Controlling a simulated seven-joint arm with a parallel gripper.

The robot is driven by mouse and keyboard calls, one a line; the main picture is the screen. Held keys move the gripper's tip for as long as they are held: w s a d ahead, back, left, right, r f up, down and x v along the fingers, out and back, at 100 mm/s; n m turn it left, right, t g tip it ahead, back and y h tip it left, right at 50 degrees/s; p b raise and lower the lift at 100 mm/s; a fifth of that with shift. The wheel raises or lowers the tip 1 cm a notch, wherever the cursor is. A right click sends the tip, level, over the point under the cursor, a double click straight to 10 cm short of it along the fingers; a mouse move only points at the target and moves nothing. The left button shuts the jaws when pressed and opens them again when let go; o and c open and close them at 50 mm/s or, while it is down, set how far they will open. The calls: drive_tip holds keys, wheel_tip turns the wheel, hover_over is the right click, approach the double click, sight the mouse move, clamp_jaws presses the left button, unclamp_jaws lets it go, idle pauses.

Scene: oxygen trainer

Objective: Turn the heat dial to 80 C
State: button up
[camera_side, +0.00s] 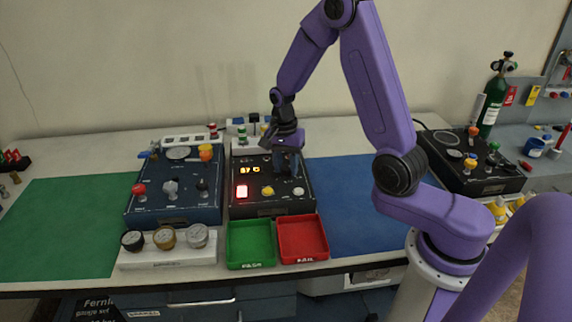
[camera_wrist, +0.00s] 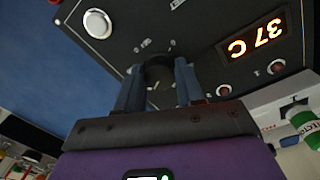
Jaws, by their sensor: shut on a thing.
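The black heat dial (camera_wrist: 158,64) sits between my two fingers in the wrist view, with tick marks and small lettering on the panel around it. My gripper (camera_wrist: 157,88) is shut on it from above. In the side view my gripper (camera_side: 286,150) is over the back right of the middle dark control box (camera_side: 269,211) and hides the dial. The lit orange display (camera_wrist: 254,46) shows upside down in the wrist view and reads 37 C. The display also shows in the side view (camera_side: 250,170), left of my gripper. The dial's pointer is not clear.
A green tray (camera_side: 251,264) and a red tray (camera_side: 302,261) stand in front. A blue box (camera_side: 147,209) with knobs is left.

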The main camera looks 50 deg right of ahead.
sight(283, 167)
drive_tip(key=o, duration=1)
drive_tip(key=shift+o, duration=0.2)
drive_tip(key=shift+r, duration=0.1)
wheel_tip(283, 167, up, 17)
drive_tip(key=shift+w+a+r, duration=0.15)
drive_tip(key=shift+w, duration=0.25)
